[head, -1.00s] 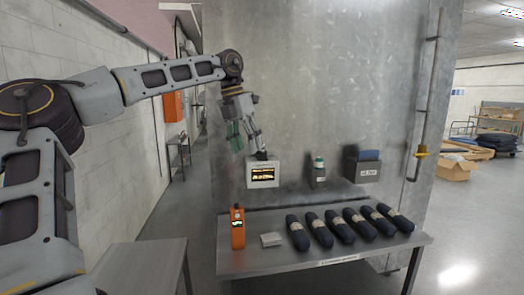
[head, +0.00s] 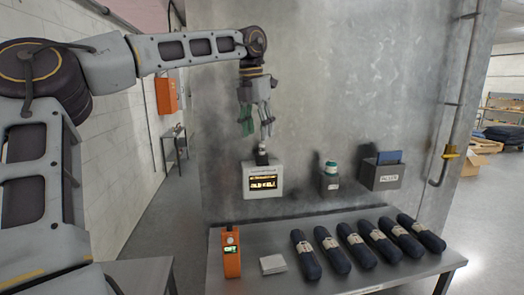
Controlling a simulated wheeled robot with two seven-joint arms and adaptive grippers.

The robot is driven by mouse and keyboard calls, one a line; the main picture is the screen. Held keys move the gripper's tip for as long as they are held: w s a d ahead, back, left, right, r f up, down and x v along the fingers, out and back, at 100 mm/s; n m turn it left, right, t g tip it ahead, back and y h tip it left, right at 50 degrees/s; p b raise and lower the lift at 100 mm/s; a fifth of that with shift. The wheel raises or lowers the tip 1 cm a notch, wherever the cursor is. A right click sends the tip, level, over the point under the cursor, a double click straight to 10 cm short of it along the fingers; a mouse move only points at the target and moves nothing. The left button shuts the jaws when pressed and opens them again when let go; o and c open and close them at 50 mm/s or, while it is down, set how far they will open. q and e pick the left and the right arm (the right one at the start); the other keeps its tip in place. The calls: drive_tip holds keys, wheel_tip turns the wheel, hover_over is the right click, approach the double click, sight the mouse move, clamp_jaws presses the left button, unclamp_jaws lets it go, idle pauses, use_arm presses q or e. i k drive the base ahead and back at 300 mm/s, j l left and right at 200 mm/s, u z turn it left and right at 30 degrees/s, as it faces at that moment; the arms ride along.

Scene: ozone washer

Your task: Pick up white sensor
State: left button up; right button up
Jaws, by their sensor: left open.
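A white box with a lit yellow-on-black display (head: 263,181) is at the grey metal wall, above the back of the table. It has a dark knob-like part on its top and is the thing that best fits the white sensor. My left gripper (head: 257,127) is open and empty, pointing down just above this box, with one green-padded finger on the left. Whether a fingertip touches the knob cannot be told. A small flat white block (head: 272,264) also lies on the table. My right gripper is not in view.
On the metal table (head: 210,280) stand an orange handheld meter (head: 231,255) and a row of several dark rolled bundles (head: 306,256). A green-and-white bottle (head: 331,175) and a grey wall bin (head: 384,176) are to the right. A vertical pipe (head: 459,100) runs farther right.

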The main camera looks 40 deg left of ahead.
sight(261, 146)
drive_tip(key=i+j, duration=0.7)
drive_tip(key=j, duration=0.2)
